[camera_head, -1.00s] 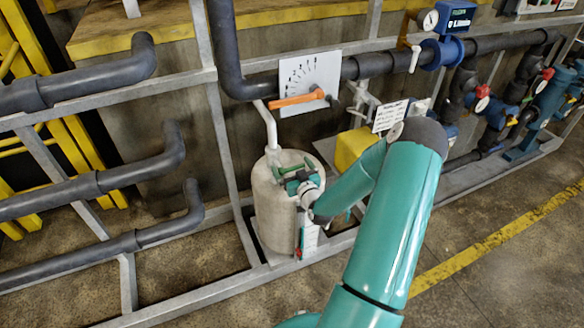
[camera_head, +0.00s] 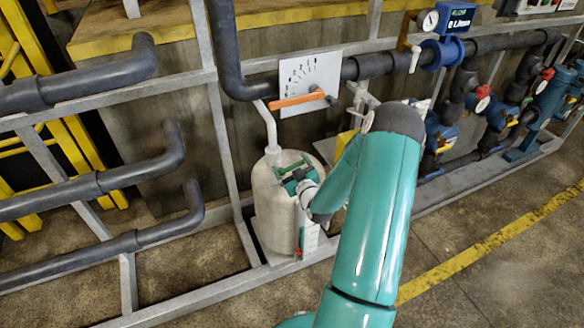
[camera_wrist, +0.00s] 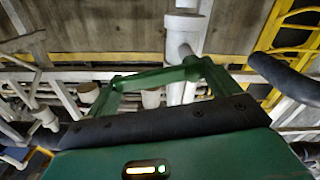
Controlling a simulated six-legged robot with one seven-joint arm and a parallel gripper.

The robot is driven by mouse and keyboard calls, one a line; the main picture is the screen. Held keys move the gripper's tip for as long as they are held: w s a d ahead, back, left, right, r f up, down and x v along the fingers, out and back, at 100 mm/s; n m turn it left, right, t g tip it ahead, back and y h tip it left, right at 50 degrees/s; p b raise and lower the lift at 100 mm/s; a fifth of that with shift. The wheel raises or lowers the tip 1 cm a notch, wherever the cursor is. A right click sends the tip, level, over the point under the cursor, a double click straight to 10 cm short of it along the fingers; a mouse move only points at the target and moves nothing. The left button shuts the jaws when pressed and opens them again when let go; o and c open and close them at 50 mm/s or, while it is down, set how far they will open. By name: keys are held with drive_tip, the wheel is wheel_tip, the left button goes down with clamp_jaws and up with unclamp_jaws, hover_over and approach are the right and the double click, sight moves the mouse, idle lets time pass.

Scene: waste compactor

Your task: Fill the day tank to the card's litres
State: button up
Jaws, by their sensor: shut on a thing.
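A pale cylindrical tank (camera_head: 267,210) stands on the frame in the head view, with a pipe rising from its top. A white strip (camera_head: 310,238) with a red mark is on its front; I cannot read it. My green gripper (camera_head: 290,169) is at the tank's upper front. I cannot tell what the bar belongs to. An orange lever (camera_head: 297,100) lies across a white dial plate (camera_head: 312,75). A blue flow meter (camera_head: 457,19) seems to read 0 L/min.
Dark pipes (camera_head: 85,190) and grey frame rails (camera_head: 215,272) surround the tank. More valves with red handles (camera_head: 482,104) stand at the right. My arm hides most of a yellow box (camera_head: 343,143). The floor at the lower right is clear, with a yellow line (camera_head: 490,245).

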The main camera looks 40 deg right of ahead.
drive_tip(key=shift+a+r+n, duration=0.15)
drive_tip(key=shift+r+n, duration=0.2)
drive_tip(key=shift+n, duration=0.75)
drive_tip(key=o, duration=1.2)
drive_tip(key=shift+c, duration=0.2)
drive_tip(key=v, duration=1.3)
drive_tip(key=shift+s+a, duration=0.15)
drive_tip(key=shift+s, duration=0.2)
drive_tip(key=shift+w+r, duration=0.1)
